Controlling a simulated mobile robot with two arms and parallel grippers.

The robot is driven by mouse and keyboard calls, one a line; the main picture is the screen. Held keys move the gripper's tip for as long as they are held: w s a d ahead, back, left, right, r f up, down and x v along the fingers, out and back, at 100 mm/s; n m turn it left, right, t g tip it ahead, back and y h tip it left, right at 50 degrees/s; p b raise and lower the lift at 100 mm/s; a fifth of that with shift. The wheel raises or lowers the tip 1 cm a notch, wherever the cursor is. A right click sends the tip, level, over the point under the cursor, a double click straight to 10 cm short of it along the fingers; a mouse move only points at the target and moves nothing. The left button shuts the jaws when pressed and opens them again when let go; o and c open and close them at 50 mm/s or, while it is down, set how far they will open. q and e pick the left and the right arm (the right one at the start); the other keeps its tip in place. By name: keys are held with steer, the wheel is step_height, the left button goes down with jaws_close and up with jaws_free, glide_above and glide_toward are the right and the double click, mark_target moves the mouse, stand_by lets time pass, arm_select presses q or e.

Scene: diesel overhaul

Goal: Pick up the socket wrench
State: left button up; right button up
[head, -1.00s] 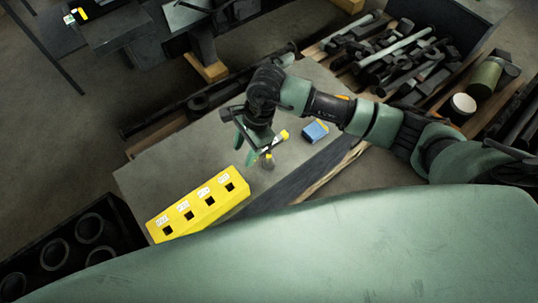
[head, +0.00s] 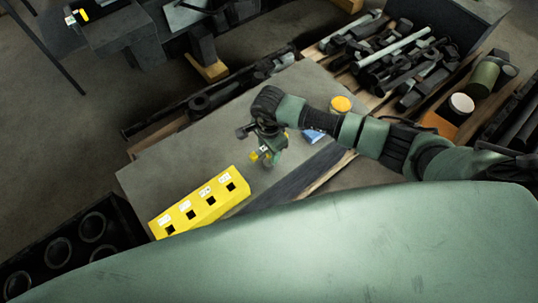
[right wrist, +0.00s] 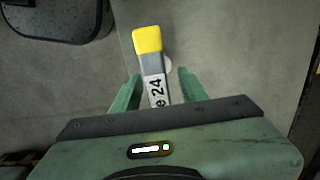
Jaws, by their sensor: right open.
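A tool with a yellow end, a grey shank and a white label reading "e 24" (right wrist: 150,62), which looks like the socket wrench, lies between my right gripper's fingers in the right wrist view. Its lower part is hidden by my gripper body. In the head view its yellow end (head: 254,157) shows beside the fingers. My right gripper (head: 271,158) is open over the grey table, its two green fingers (right wrist: 159,84) on either side of the tool with gaps. My left gripper is not in view.
A yellow block (head: 203,204) with several square holes and labels sits at the table's front left. A blue box (head: 314,136) lies partly behind my right arm, with an orange-yellow round thing (head: 341,104) beyond. Crowded tools (head: 395,60) lie at the right. Bare table (head: 170,170) is free on the left.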

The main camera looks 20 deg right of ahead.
jaws_close()
stand_by(1.4)
